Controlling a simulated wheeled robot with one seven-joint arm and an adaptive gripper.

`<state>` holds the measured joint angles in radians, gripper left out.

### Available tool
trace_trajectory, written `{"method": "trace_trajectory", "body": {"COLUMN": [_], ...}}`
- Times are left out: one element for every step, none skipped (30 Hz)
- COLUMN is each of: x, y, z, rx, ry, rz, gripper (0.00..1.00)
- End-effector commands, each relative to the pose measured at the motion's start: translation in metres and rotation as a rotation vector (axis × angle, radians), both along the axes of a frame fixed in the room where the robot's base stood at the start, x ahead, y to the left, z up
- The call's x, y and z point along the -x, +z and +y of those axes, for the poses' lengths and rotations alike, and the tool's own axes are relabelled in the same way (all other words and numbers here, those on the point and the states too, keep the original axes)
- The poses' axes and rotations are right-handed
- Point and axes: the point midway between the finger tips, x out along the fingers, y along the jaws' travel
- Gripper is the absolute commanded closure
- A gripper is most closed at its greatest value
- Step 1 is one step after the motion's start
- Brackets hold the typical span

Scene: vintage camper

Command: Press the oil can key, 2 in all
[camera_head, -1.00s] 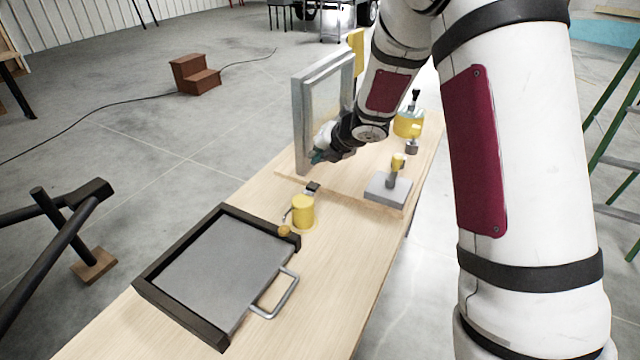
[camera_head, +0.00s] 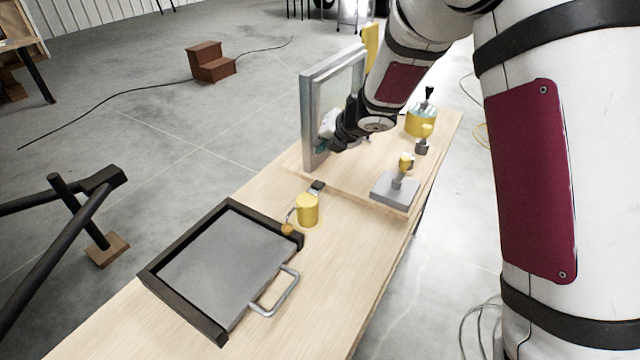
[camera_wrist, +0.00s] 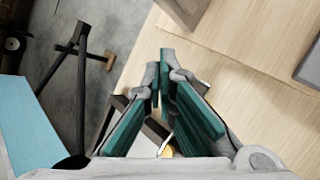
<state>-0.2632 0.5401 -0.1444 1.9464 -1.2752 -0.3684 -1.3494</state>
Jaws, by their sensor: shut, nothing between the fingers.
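A yellow can (camera_head: 308,211) with a thin bent spout or handle on its left stands on the wooden table, in the middle of the head view. A small dark key-like piece (camera_head: 317,187) shows just behind it. I cannot tell for certain that this is the oil can key. My gripper (camera_head: 325,143) is beyond the can, beside the upright grey frame, and apart from the can; its tips are partly hidden there. In the wrist view my gripper (camera_wrist: 162,62) shows teal finger pads close together with nothing held. A small yellow patch (camera_wrist: 168,151) shows low between the fingers.
A dark-rimmed tray (camera_head: 190,322) with a metal handle lies at the near left of the table. The upright grey frame (camera_head: 306,125) stands beside my arm. A grey block with a yellow-topped post (camera_head: 395,190) and a yellow pot (camera_head: 420,124) stand to the right.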

Motion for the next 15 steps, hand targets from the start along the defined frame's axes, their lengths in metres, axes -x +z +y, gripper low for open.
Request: {"method": "trace_trajectory", "body": {"x": [-0.002,-0.002,-0.002,-0.003,-0.003,-0.003,-0.003,-0.003,-0.003,-0.003,-0.003,-0.003,-0.003,-0.003,-0.003], "y": [-0.005,-0.008,-0.011,-0.014,-0.017,-0.021,-0.025,-0.028,-0.032,-0.035,-0.038,-0.042,-0.045,-0.048,-0.053], "z": [0.0,0.0,0.0,0.0,0.0,0.001,0.001,0.001,0.0,0.0,0.0,0.0,0.0,0.0,0.001], "rx": [0.0,0.001,0.001,0.0,-0.001,0.0,-0.001,-0.001,0.001,0.0,0.0,0.001,0.001,0.0,0.001], "ry": [0.001,0.001,0.002,0.001,0.001,0.002,0.002,0.002,0.001,0.001,0.001,0.001,0.001,0.001,0.002], "rz": [0.001,0.0,0.001,0.002,0.001,0.0,0.001,0.001,0.0,0.001,0.001,0.0,0.0,0.001,0.001], "gripper": [1.0,1.0,1.0,1.0,1.0,1.0,1.0,1.0,1.0,1.0,1.0,1.0,1.0,1.0,1.0]}}
